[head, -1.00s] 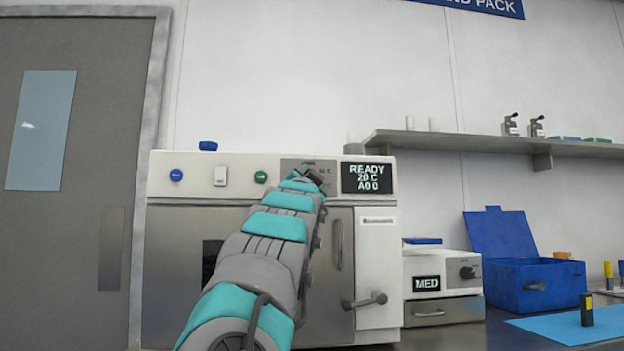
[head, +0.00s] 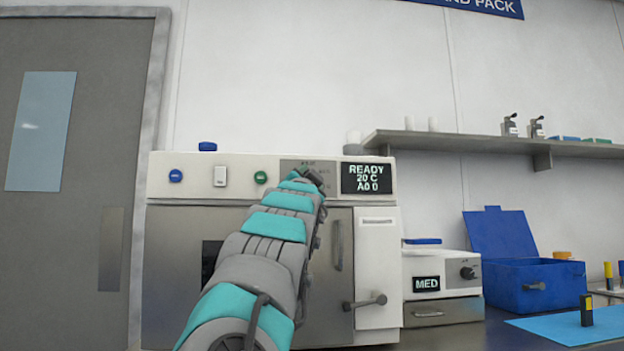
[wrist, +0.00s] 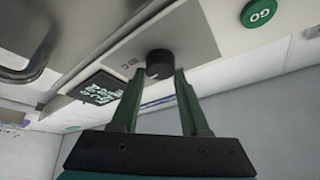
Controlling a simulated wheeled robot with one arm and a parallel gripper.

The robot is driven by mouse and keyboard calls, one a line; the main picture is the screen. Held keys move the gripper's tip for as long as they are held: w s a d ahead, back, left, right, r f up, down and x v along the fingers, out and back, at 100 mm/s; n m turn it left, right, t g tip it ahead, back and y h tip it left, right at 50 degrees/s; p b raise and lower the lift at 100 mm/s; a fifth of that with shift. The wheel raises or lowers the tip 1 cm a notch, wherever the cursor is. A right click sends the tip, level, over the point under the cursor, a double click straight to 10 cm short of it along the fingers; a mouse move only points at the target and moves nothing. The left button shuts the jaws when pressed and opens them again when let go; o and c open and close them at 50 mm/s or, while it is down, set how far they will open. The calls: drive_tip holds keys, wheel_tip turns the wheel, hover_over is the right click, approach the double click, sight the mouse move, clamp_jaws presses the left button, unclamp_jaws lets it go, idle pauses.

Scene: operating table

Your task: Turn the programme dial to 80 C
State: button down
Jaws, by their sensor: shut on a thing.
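The programme dial (wrist: 159,63) is a black round knob on a grey panel, seen in the wrist view with a light pointer mark on it. My gripper (wrist: 164,76) has its two green fingers on either side of the dial, shut on it. In the head view my arm's end (head: 308,177) covers the dial and most of its printed scale. The display (head: 366,178) right of the dial reads READY, 20 C, A0 0. The display also shows in the wrist view (wrist: 103,87).
The washer front has a blue button (head: 175,176), a white switch (head: 220,176) and a green GO button (head: 261,177), left of my arm. A door handle (head: 338,245) and a lever (head: 364,300) stick out below. A shelf (head: 470,142) is at the right.

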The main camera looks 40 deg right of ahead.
drive_tip(key=c, duration=0.7)
unclamp_jaws()
drive_tip(key=shift+w+a+r, duration=0.15)
drive_tip(key=shift+a+r, duration=0.25)
drive_tip(key=shift+a, duration=0.3)
drive_tip(key=o, duration=0.3)
drive_tip(key=shift+f, duration=0.1)
drive_tip(key=shift+d+f, duration=0.1)
drive_tip(key=shift+d, duration=0.05)
drive_tip(key=shift+d, duration=0.15)
drive_tip(key=shift+f, duration=0.1)
drive_tip(key=shift+b+v, duration=1.65)
drive_tip(key=shift+v, duration=2.3)
